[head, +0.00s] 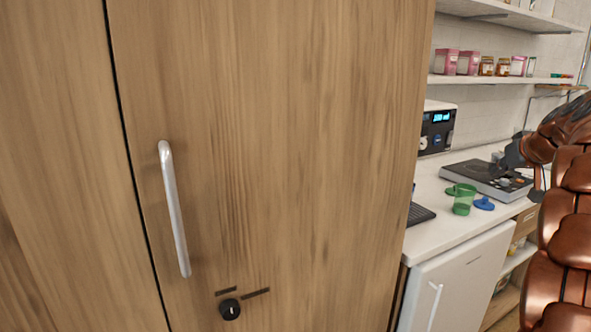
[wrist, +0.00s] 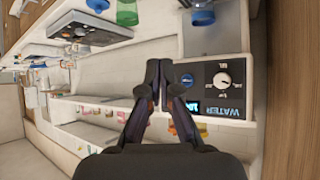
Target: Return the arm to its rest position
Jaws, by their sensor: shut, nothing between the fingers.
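My gripper (wrist: 159,66) shows in the wrist view with its two dark fingers together and nothing between them. The wrist view is upside down. The fingers overlap the near side of a black appliance marked WATER (wrist: 212,88) in the picture; I cannot tell the distance. In the head view, brown segments of my arm (head: 566,225) rise along the right edge. A dark grey part beside them is over the counter, and I cannot clearly make out the fingers there.
A wooden cabinet (head: 300,150) with a metal handle (head: 174,210) fills the head view's left. Right of it, a white counter (head: 430,195) holds a green cup (head: 463,200), a blue lid (head: 484,204) and a dark flat device (head: 484,176). Wall shelves (head: 500,80) hold jars.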

